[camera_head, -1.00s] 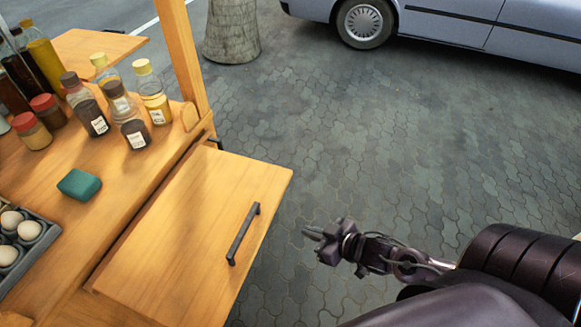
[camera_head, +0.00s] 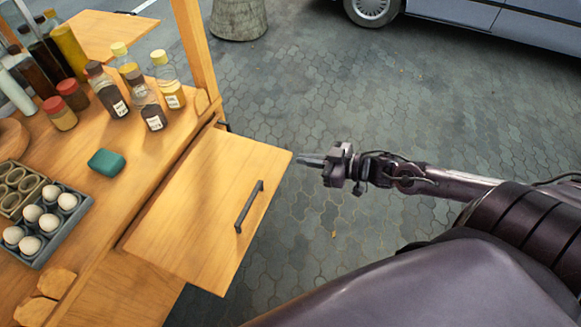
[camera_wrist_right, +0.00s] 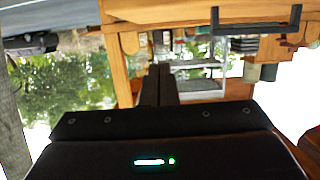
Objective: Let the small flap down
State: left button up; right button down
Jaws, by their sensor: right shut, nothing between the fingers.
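The small flap (camera_head: 205,205) is a light wooden board. It sticks out from the side of the wooden cart, roughly level with the counter, with a dark bar handle (camera_head: 249,206) on its upper face near the outer edge. My right gripper (camera_head: 311,160) is shut and empty. Its fingertips point left at the flap's far outer corner; I cannot tell whether they touch it. In the right wrist view the shut fingers (camera_wrist_right: 160,85) point at the cart's wooden frame, and a dark bar handle (camera_wrist_right: 255,27) shows at the upper right. My left gripper is out of view.
The counter (camera_head: 140,165) holds several bottles (camera_head: 144,104), a green sponge (camera_head: 106,162) and a grey egg tray (camera_head: 70,227). A wooden post (camera_head: 192,45) rises at its far corner. Open paving (camera_head: 400,115) lies right of the flap, with a parked car (camera_head: 485,25) beyond.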

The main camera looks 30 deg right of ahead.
jog(key=w+a+f, duration=0.3)
jog(key=f, duration=0.2)
jog(key=shift+w+f, duration=0.15)
jog(key=shift+w, duration=0.2)
